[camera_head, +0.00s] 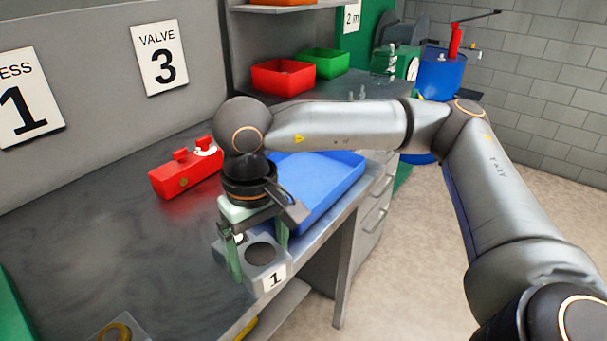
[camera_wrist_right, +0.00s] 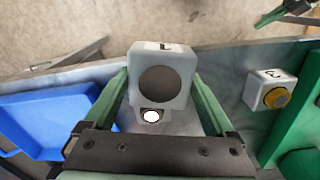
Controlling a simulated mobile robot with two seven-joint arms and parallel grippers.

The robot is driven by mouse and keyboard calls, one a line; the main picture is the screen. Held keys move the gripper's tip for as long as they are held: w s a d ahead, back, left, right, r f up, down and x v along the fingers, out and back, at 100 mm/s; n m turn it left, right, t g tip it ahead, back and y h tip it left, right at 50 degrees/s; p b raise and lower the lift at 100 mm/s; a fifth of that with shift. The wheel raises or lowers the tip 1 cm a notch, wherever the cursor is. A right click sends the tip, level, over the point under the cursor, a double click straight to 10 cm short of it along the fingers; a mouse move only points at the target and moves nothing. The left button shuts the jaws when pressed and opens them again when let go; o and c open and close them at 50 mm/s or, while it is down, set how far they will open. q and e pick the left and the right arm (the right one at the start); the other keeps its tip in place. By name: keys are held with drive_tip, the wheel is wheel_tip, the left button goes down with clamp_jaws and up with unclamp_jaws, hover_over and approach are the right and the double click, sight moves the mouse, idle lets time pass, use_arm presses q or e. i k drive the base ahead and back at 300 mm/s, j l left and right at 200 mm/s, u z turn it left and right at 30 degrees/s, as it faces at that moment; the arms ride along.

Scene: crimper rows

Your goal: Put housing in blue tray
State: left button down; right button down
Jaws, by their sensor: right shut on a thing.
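The housing (camera_head: 259,256) is a pale grey block with a round dark opening and a label "1". My right gripper (camera_head: 255,243) points down and is shut on it, one green finger at each side. In the right wrist view the housing (camera_wrist_right: 168,62) sits between the two fingertips, with a small white round part (camera_wrist_right: 151,115) beside it. How far it is above the table is hard to tell. The blue tray (camera_head: 336,178) lies behind my right gripper, partly hidden by my arm. It shows at the left of the right wrist view (camera_wrist_right: 45,118). A green-fingered gripper (camera_wrist_right: 296,12), seemingly my left, shows at the top right corner there.
A red block (camera_head: 184,178) stands on the grey table (camera_head: 110,230) left of the tray. Another housing marked "2" (camera_wrist_right: 264,88) with a yellow ring stands near a green object (camera_wrist_right: 298,112). Red (camera_head: 283,77) and green (camera_head: 320,63) bins stand behind.

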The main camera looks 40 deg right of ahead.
sight(291, 180)
drive_tip(key=i+l+u, duration=0.1)
drive_tip(key=l, duration=0.35)
drive_tip(key=i+l+u, duration=0.1)
drive_tip(key=l, duration=0.35)
drive_tip(key=i+l+u, duration=0.1)
drive_tip(key=l, duration=0.35)
